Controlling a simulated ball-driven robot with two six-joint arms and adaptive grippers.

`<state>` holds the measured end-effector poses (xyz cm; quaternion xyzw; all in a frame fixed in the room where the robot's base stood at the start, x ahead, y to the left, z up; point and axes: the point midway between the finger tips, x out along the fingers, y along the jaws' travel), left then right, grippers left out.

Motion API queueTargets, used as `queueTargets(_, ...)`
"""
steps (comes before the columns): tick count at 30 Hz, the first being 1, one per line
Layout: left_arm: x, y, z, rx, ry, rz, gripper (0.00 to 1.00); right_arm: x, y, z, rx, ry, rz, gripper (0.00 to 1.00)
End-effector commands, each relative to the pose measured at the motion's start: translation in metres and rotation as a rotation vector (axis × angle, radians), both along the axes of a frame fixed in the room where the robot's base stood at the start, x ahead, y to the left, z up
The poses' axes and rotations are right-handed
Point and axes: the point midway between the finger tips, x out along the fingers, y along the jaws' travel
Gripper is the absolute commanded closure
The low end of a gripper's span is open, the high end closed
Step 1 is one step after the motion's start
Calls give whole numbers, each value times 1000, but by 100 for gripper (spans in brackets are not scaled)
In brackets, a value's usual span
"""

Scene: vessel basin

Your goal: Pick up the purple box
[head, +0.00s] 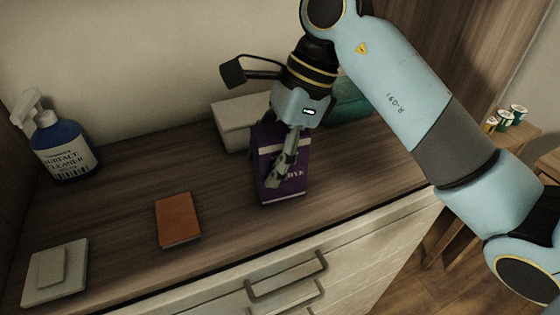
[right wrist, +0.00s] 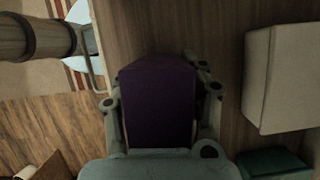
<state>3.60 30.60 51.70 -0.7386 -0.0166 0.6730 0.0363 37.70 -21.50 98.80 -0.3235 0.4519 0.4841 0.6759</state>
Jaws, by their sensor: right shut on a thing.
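The purple box (head: 292,183) stands upright on the wooden top of a drawer cabinet, with pale lettering on its front. My right gripper (head: 284,162) reaches down over it from above and is shut on it. In the right wrist view the purple box (right wrist: 158,100) sits between the two fingers of my right gripper (right wrist: 164,100), one on each side. Part of the box's front and top is hidden by the gripper in the head view. I cannot tell whether the box touches the top. My left gripper is not in view.
A white box (head: 232,128) stands just behind the purple box, and a teal thing (head: 350,103) is behind to the right. A blue spray bottle (head: 63,150), an orange-brown book (head: 178,220) and a pale flat thing (head: 55,272) are on the left. Drawer handles (head: 288,280) jut out in front.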

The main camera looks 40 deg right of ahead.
Motion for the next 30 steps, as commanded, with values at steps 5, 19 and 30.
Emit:
queueTargets(5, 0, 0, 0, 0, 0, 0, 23, 0, 0, 0, 0, -1, 1, 96)
queueTargets(19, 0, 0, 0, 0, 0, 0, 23, 1, 0, 29, -1, -5, 1, 96)
queueTargets(30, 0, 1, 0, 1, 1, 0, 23, -24, -49, 70, -13, 1, 2, 96)
